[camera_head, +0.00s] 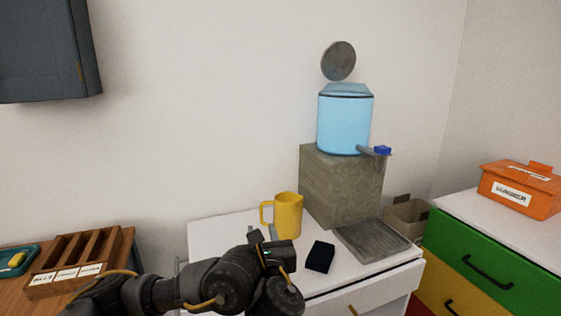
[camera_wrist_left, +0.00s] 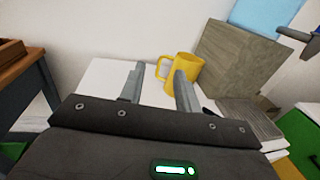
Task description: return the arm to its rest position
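My left arm comes in from the lower left in the head view, with its gripper (camera_head: 262,240) over the front left of the white cabinet top. In the left wrist view the two fingers of the left gripper (camera_wrist_left: 157,88) stand apart with nothing between them. A yellow mug (camera_head: 288,216) stands upright on the cabinet just beyond the gripper. It also shows in the left wrist view (camera_wrist_left: 188,68), partly behind the right-hand finger; I cannot tell whether they touch. My right gripper is in neither view.
The white cabinet (camera_head: 215,232) also bears a black block (camera_head: 320,257), a metal drip tray (camera_head: 372,241) and a stone-like stand (camera_head: 341,184) with a blue water tank (camera_head: 344,122). Left is a wooden table with a slotted rack (camera_head: 75,262). Right are coloured drawers (camera_head: 480,262) with an orange box (camera_head: 521,187).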

